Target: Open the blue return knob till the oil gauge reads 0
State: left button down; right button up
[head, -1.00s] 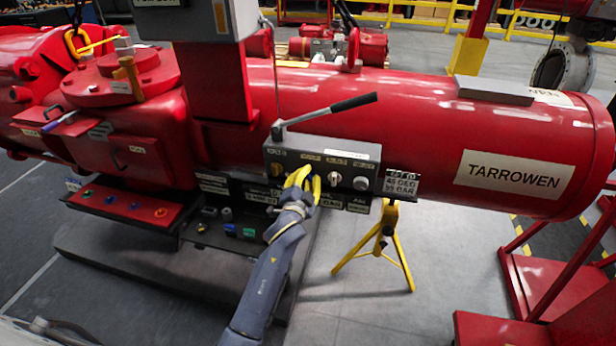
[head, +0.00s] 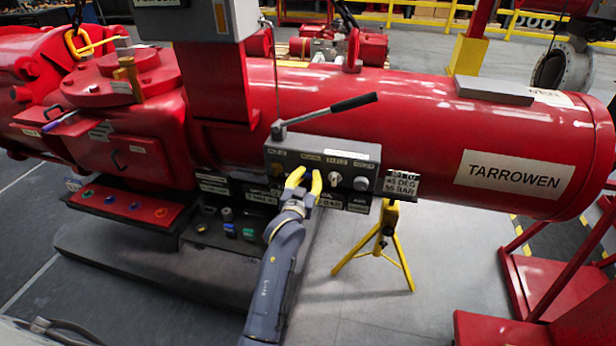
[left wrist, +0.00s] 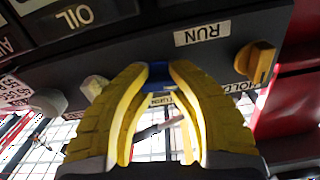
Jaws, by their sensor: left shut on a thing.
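My left gripper (head: 304,180) is at the front of the grey control box (head: 278,153). Its yellow fingers are shut on the blue return knob (left wrist: 158,73), which shows between the fingertips in the left wrist view. In the head view the fingers largely hide the knob. An OIL label (left wrist: 72,18) shows at the upper left of the left wrist view; I cannot read an oil value there. A small plate with DEG and BAR readings (head: 402,184) hangs at the box's right end, its digits too small to be sure of. My right gripper is out of view.
A yellow-orange knob (left wrist: 256,62) sits beside the RUN label (left wrist: 203,33). Pale knobs (head: 361,183) lie right of my gripper. A black-handled lever (head: 340,106) rises over the box. A yellow tripod (head: 384,240) stands below on open floor.

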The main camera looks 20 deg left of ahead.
pick_arm(q)
jog(key=shift+w+r+n, duration=0.1)
jog(key=shift+r+n, duration=0.1)
jog(key=shift+n, duration=0.1)
dwell(0.4)
jog(key=c, duration=0.9)
grip_release()
jog(key=shift+f, duration=0.15)
jog(key=s, duration=1.2)
jog(key=shift+d, duration=0.25)
